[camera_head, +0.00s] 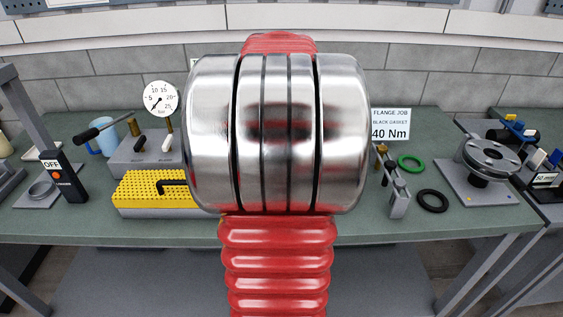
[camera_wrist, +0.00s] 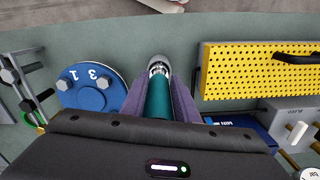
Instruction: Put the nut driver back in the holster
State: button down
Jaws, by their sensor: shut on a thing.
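My gripper (camera_wrist: 160,76) shows in the wrist view, its two purple-grey fingers shut on the nut driver (camera_wrist: 158,98). The driver has a teal handle and a shiny metal end that points away from the wrist, over the green bench top. I cannot tell how far its tip is from the bench. In the head view my own red and silver arm hides the gripper and the driver. I cannot make out the holster in either view; it may be behind my arm.
A blue numbered disc with bolts (camera_wrist: 92,86) is left of the driver in the wrist view. A yellow perforated block (camera_head: 150,193) and a gauge (camera_head: 161,99) stand left. A rack (camera_head: 397,196), green ring (camera_head: 411,163), black ring (camera_head: 432,201) and grey flange (camera_head: 490,158) are right.

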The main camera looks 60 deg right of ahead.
jog(key=shift+f, duration=1.6)
dwell(0.3)
jog(key=c, duration=1.3)
grip_release()
notch_tip(320, 180, up, 14)
jog(key=shift+f, duration=0.1)
